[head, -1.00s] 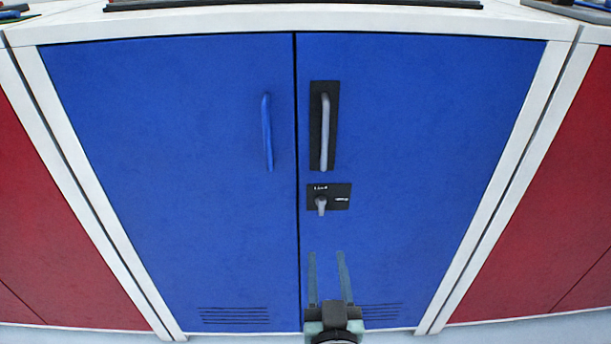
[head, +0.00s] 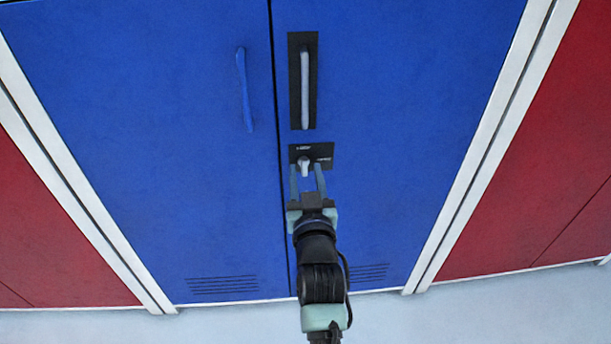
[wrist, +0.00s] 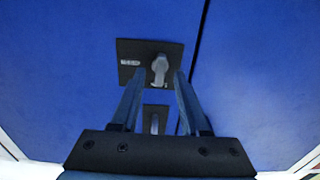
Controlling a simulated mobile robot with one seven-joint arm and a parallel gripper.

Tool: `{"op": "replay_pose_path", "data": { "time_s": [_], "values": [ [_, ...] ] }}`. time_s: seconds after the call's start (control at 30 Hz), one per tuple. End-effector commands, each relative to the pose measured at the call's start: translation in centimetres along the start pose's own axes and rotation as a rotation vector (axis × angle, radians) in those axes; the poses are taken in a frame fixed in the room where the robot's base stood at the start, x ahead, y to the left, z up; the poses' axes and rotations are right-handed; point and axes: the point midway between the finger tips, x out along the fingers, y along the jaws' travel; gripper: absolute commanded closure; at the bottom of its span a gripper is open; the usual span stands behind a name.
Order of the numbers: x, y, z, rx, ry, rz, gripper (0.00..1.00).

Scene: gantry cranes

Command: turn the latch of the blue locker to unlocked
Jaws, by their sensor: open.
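The blue locker (head: 420,110) has two doors with a dark gap between them. The latch (head: 304,165) is a small grey knob on a black plate (head: 325,150) on the right door, below the grey handle (head: 305,90). The knob points down in the head view. My gripper (head: 307,167) is open, its two fingers reaching up to the latch with the knob at or between their tips. In the wrist view the knob (wrist: 159,68) shows between the fingertips; I cannot tell whether they touch it.
A blue handle (head: 244,90) is on the left door. Red lockers stand on both sides, left (head: 50,230) and right (head: 540,150), beyond white frame posts. Vent slots (head: 222,285) are low on the doors. The pale floor (head: 480,305) in front is clear.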

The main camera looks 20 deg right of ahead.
Motion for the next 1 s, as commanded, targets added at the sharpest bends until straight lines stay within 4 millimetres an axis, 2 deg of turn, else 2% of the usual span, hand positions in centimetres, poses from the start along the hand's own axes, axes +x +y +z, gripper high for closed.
{"op": "replay_pose_path", "data": {
  "time_s": [0.4, 0.6, 0.67, 1.0],
  "values": [
    [0.66, 0.0, -0.04, 0.0, 0.0, 0.0, 0.55],
    [0.65, 0.01, -0.04, 0.0, 0.0, 0.0, 0.91],
    [0.64, 0.01, -0.04, 0.0, 0.0, 0.0, 1.0],
    [0.63, 0.0, -0.04, 0.003, 0.0, 0.0, 1.0]
  ]
}}
